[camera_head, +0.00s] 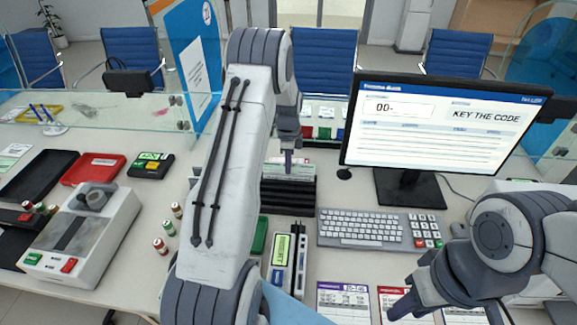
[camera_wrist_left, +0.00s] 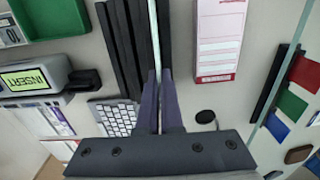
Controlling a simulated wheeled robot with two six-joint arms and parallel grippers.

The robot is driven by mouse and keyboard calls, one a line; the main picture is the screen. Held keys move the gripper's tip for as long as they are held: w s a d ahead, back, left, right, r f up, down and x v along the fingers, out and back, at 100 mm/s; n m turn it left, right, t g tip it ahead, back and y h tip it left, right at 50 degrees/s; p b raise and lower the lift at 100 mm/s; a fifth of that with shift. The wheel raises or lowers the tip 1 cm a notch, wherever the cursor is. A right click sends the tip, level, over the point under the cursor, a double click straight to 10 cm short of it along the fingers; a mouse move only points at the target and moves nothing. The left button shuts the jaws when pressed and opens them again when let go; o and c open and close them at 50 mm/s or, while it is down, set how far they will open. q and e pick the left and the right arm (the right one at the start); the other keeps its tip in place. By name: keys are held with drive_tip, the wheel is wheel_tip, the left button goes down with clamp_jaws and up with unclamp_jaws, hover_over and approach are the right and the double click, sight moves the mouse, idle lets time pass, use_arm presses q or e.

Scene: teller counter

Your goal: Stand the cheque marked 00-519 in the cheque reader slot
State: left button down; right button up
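My left gripper (camera_head: 288,160) is over the black rack (camera_head: 288,197) in the middle of the counter. In the left wrist view its two purple fingers (camera_wrist_left: 159,75) close on the thin white edge of a cheque (camera_wrist_left: 155,35), which stands upright by the rack's dark ribs. The cheque's marking cannot be read. The cheque reader (camera_head: 281,255) has a lit yellow-green display, which reads INSERT in the left wrist view (camera_wrist_left: 30,80). My right gripper (camera_head: 400,306) is low at the right, over printed papers; its finger opening is not clear.
A monitor (camera_head: 445,130) shows "00-" and "KEY THE CODE". A keyboard (camera_head: 362,228) lies right of the rack. Printed sheets (camera_head: 343,300) lie at the front. Stamps (camera_head: 160,246), a red tray (camera_head: 93,169) and a grey machine (camera_head: 85,235) stand left. A glass screen (camera_head: 110,108) runs behind.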

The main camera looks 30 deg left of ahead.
use_arm(q)
drive_tip(key=shift+r+p, duration=3.4)
drive_tip(key=shift+r, duration=1.35)
